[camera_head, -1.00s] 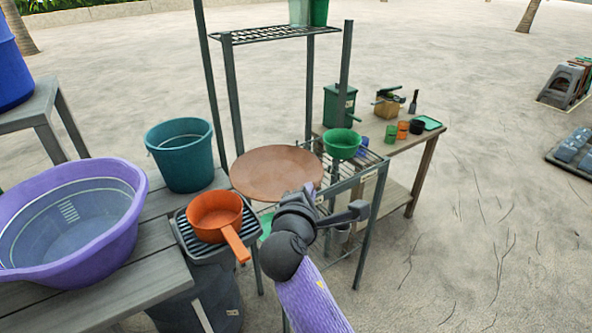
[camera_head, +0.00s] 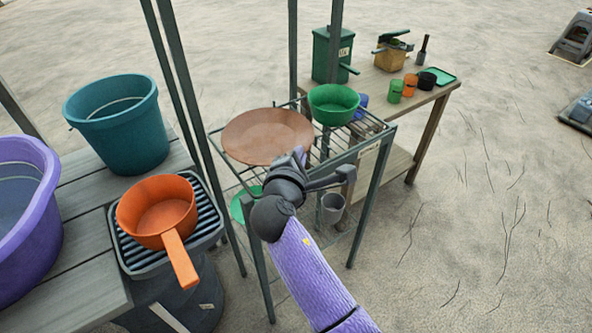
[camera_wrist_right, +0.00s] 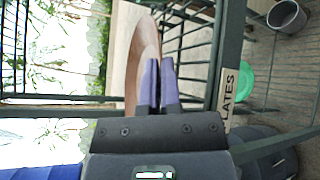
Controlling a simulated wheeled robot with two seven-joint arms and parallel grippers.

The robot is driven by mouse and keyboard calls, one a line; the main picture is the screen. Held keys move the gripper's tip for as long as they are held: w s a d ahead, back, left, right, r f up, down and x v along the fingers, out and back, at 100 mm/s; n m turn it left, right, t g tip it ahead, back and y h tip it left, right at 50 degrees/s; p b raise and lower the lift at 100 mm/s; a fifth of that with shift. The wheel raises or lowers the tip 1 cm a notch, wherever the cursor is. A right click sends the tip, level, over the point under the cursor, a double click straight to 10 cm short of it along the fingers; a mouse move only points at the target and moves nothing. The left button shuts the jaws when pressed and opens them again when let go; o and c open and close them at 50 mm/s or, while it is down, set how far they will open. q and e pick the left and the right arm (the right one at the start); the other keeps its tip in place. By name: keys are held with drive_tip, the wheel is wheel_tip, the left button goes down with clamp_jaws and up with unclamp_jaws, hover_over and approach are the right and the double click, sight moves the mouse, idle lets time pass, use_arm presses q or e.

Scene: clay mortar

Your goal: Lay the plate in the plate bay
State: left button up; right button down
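The plate (camera_head: 262,138) is a wide, round, terracotta-brown disc. It lies about level over the left part of the top of a green metal wire rack (camera_head: 354,155). I cannot tell whether it touches the wires. My right gripper (camera_head: 299,156) is at the plate's near right rim. In the right wrist view its two purple fingers (camera_wrist_right: 159,82) are close together on the plate's rim (camera_wrist_right: 146,45). A tag reading "PLATES" (camera_wrist_right: 229,97) is on a rack rail there. My left gripper is not in view.
A green bowl (camera_head: 333,101) stands on the rack just right of the plate. Rack posts (camera_head: 181,70) rise at the left and back. An orange pan (camera_head: 158,208), a teal bucket (camera_head: 118,125) and a purple tub (camera_head: 22,215) are on the left bench. A wooden table (camera_head: 437,95) stands behind.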

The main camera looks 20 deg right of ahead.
wheel_tip(320, 180, down, 4)
drive_tip(key=shift+r+b, duration=0.15)
drive_tip(key=shift+b, duration=1)
